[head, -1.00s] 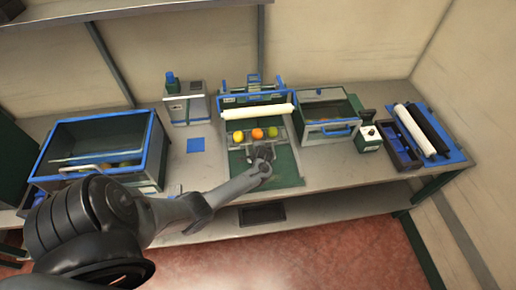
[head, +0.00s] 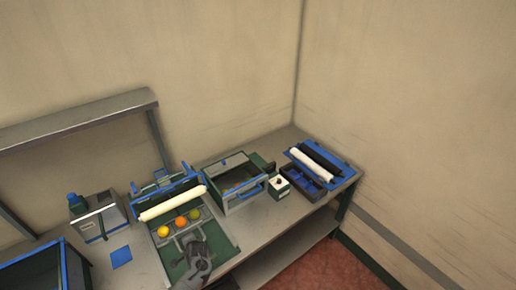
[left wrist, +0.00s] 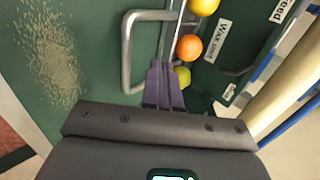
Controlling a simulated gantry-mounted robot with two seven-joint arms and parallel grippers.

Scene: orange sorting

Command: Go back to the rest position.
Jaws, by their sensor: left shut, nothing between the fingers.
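My left gripper (head: 194,244) is low in the head view, over the green work surface in front of a row of fruit. In the left wrist view its fingers (left wrist: 160,78) are together and empty, close to a grey handle (left wrist: 127,55). The row holds a yellow fruit (head: 163,231), an orange one (head: 180,222) and a yellow-green one (head: 194,214). In the wrist view the yellow-green fruit (left wrist: 182,77) is just beside the fingertips, partly hidden; I cannot tell whether they touch. My right gripper is not in view.
A white roller (head: 172,203) lies behind the fruit. A glass-topped bin (head: 241,204) and a small box (head: 278,188) stand to the right, then a blue tray (head: 335,176). A blue-rimmed bin (head: 63,262) is at lower left. Pale grit (left wrist: 50,55) lies on the green surface.

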